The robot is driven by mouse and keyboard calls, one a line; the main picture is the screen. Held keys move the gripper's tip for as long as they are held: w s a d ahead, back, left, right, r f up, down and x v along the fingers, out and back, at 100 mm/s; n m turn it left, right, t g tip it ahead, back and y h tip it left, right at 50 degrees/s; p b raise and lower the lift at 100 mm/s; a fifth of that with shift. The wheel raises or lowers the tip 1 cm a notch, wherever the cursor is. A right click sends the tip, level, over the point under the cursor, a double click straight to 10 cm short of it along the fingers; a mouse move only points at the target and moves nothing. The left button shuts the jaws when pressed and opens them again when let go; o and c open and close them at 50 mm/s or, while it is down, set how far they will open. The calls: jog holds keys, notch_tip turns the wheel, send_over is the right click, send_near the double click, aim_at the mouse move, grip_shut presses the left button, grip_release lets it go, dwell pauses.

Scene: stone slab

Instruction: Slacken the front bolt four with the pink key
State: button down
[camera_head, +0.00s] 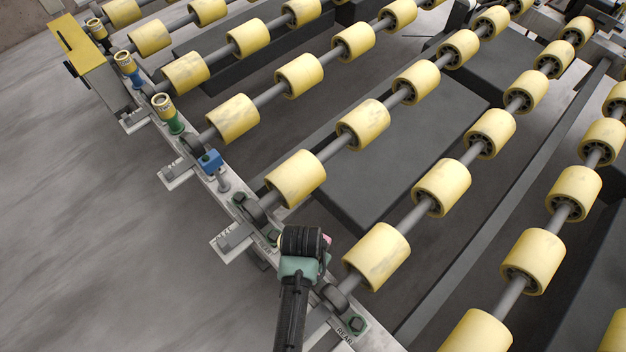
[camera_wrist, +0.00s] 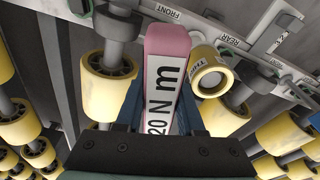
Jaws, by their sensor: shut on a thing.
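The pink key (camera_wrist: 165,75) fills the middle of the wrist view, with a white label reading "20 N m". My gripper (camera_head: 305,243) is shut on it, with blue fingers on both sides (camera_wrist: 160,108). In the head view only a small pink part of the key (camera_head: 327,240) shows beside the gripper. A yellow, open-ended cup with lettering (camera_wrist: 208,78) shows right of the key; I cannot tell if it belongs to it. Green bolts sit along the pale rail, one above the gripper (camera_head: 240,198) and one by the "REAR" marking (camera_head: 356,323). Which is front bolt four is unclear; the key's tip is hidden.
Green (camera_head: 167,113) and blue (camera_head: 128,68) keys with yellow tops stand at the rail's upper left, near a yellow box (camera_head: 82,45). A blue block (camera_head: 210,161) sits on the rail. Yellow rollers (camera_head: 296,178) on shafts fill the right side. The floor at left is clear.

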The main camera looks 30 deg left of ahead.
jog(key=shift+f+b, duration=0.55)
jog(key=shift+f, duration=0.25)
dwell(0.6)
jog(key=shift+s+a+r+n+g+y+p, duration=0.15)
jog(key=shift+r+n+y+p, duration=0.35)
jog(key=shift+n+p, duration=1.35)
jog(key=shift+w+r+n+g+y+p, duration=0.15)
jog(key=shift+r+n+g+p, duration=0.4)
jog(key=shift+n, duration=2.65)
jog(key=shift+s+a+r+n+t+y+p, duration=0.1)
jog(key=shift+r+n+y+p, duration=0.55)
jog(key=shift+n, duration=1.9)
jog(key=shift+r+h+p, duration=0.15)
jog(key=shift+h+p, duration=0.15)
jog(key=shift+p, duration=0.1)
notch_tip(320, 180, up, 5)
jog(key=p, duration=0.5)
